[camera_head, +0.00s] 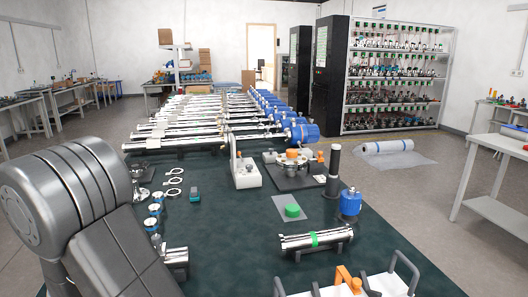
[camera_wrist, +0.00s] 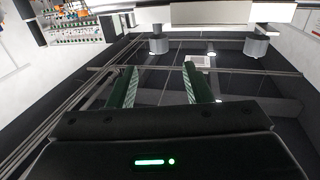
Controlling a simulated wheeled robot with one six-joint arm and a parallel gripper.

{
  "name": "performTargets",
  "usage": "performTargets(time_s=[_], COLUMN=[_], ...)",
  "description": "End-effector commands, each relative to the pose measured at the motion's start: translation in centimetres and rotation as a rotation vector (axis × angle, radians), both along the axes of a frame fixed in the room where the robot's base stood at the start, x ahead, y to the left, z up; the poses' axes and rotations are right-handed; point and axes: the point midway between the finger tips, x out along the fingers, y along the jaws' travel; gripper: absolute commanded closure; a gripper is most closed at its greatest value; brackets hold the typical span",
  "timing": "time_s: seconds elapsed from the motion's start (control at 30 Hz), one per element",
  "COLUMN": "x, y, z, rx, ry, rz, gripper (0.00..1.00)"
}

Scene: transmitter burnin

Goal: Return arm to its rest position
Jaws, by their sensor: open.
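My gripper (camera_wrist: 160,70) shows in the wrist view with its two green-lined fingers apart and nothing between them. It points at a dark area with thin rails and frame bars, clear of the bench. In the head view my grey arm fills the lower left, and the gripper itself is out of sight there.
Long silver transmitters (camera_head: 190,125) lie behind.

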Motion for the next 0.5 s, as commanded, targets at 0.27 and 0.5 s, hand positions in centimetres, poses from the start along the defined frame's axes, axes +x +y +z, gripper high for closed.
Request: performTargets(time_s=[0.27, 0.5], x=[-4.2, -0.5], y=[0.1, -0.1], z=[0.0, 0.0], rx=[0.000, 0.000], ry=[-0.001, 0.000], rz=[0.003, -0.006], gripper=[0.55, 0.55])
